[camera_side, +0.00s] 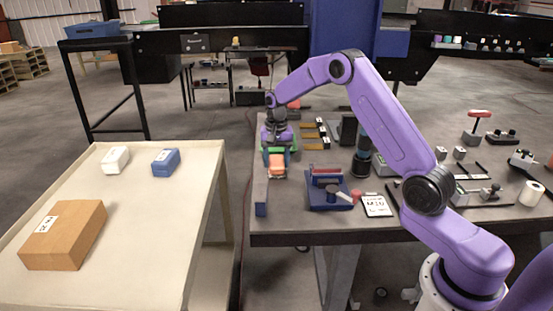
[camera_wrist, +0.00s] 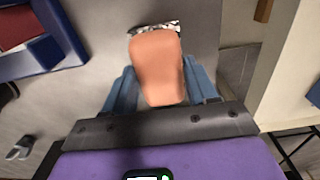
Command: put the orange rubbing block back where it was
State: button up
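The orange rubbing block (camera_wrist: 157,65) sits between the two blue fingers of my gripper (camera_wrist: 160,84) in the wrist view. The fingers lie against its two sides, so my gripper is shut on it. In the side view the orange block (camera_side: 277,166) shows at the end of my gripper (camera_side: 274,158), over the left edge of the grey table (camera_side: 330,227). A black-and-white patterned patch (camera_wrist: 152,29) shows partly behind the block in the wrist view. I cannot tell how far the block is above the table.
A blue holder with red inside (camera_side: 327,190) stands just right of my gripper. The cream side table (camera_side: 130,270) holds a cardboard box (camera_side: 65,240), a white block (camera_side: 115,160) and a blue block (camera_side: 165,162).

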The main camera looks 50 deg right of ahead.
aim_at(276, 160)
jog(key=shift+o, duration=1.1)
notch_tip(276, 160, up, 12)
jog(key=s+a+r+n, duration=0.2)
jog(key=s+a+n, duration=0.4)
jog(key=a, duration=0.5)
jog(key=s+a+n, duration=0.5)
jog(key=s+a, duration=0.2)
jog(key=s, duration=0.6)
jog(key=s+d+f+n, duration=0.1)
jog(key=s+n, duration=0.4)
jog(key=s, duration=0.6)
jog(key=s+d+f+n, duration=0.1)
jog(key=s+n, duration=0.4)
jog(key=s, duration=0.7)
jog(key=shift+s+d+f+n, duration=0.2)
jog(key=shift+d+f+n, duration=0.15)
jog(key=shift+f, duration=0.45)
